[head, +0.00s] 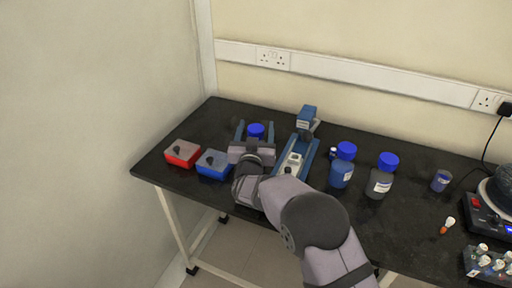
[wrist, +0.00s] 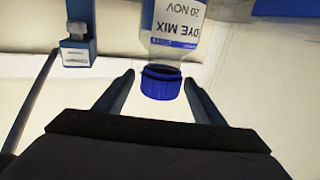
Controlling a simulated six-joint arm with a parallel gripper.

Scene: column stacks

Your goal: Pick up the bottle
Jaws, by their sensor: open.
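A clear bottle (wrist: 176,28) with a blue screw cap (wrist: 162,83) and a white label reading "DYE MIX 20 NOV" appears upside down in the wrist view. In the head view only its blue cap (head: 256,130) shows; my gripper hides the rest. My gripper (wrist: 160,76) is open, with one finger on each side of the cap and gaps visible between fingers and cap. In the head view my gripper (head: 255,123) is over the left part of the table, its fingers pointing toward the wall.
A red box (head: 182,153) and a blue box (head: 213,165) sit left of my gripper on the black table (head: 220,118). A blue-and-grey device (head: 305,150) stands close on the right. Two more blue-capped bottles, one blue (head: 341,174) and one grey (head: 379,185), stand farther right.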

